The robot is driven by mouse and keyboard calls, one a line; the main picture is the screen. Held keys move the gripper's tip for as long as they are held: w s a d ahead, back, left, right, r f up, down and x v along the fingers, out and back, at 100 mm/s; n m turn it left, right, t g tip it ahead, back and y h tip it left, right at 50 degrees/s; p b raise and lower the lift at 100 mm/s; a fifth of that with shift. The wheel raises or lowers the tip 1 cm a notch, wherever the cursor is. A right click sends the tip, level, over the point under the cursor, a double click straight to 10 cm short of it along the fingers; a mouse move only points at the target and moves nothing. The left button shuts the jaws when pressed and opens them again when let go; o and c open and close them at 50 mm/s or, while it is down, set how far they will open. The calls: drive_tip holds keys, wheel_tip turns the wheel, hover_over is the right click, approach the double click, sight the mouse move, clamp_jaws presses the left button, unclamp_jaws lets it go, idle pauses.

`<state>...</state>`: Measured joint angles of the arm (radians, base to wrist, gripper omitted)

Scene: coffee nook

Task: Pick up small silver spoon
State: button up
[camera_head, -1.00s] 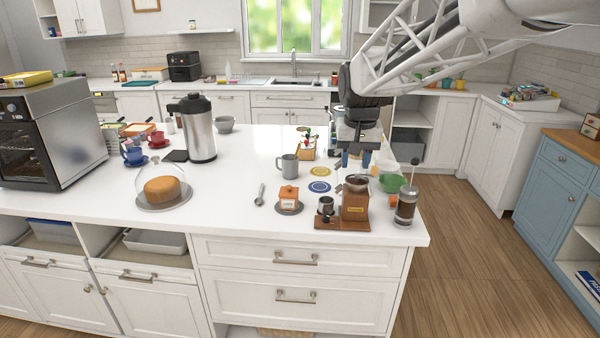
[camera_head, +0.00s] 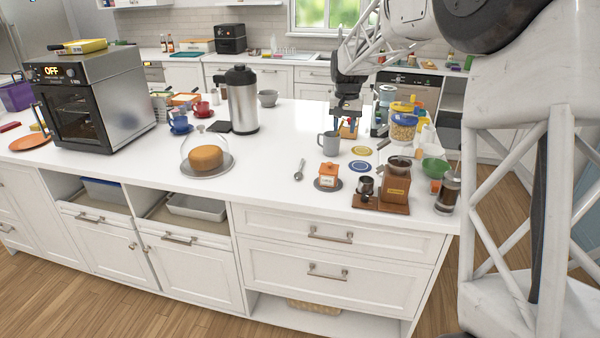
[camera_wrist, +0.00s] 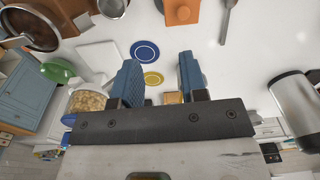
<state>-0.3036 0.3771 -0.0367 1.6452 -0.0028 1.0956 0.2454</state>
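The small silver spoon (camera_head: 299,169) lies flat on the white island counter, left of the orange sugar box (camera_head: 328,174) on its dark round coaster. In the wrist view the spoon (camera_wrist: 228,18) is partly seen at the top edge, right of the orange box (camera_wrist: 182,12). My gripper (camera_head: 346,121) is above the counter, behind and right of the grey mug (camera_head: 329,143), well apart from the spoon. Its two blue fingers (camera_wrist: 160,78) are spread wide in the wrist view, with nothing between them.
The coffee grinder (camera_head: 396,184) on its wooden base and a French press (camera_head: 448,192) stand on the right. The silver urn (camera_head: 242,102) and cake dome (camera_head: 206,158) stand on the left. The counter (camera_head: 270,180) around the spoon is mostly clear.

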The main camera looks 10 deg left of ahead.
drive_tip(key=w+a+f, duration=0.6)
drive_tip(key=w+a, duration=0.1)
drive_tip(key=a, duration=0.1)
hover_over(302, 162)
drive_tip(key=shift+g, duration=0.3)
wheel_tip(302, 162, down, 7)
drive_tip(key=shift+a+f, duration=0.1)
drive_tip(key=shift+a, duration=0.05)
drive_tip(key=shift+f, duration=0.15)
drive_tip(key=shift+f, duration=1.15)
drive_tip(key=shift+f, duration=0.15)
drive_tip(key=shift+f, duration=2.5)
drive_tip(key=shift+c, duration=0.5)
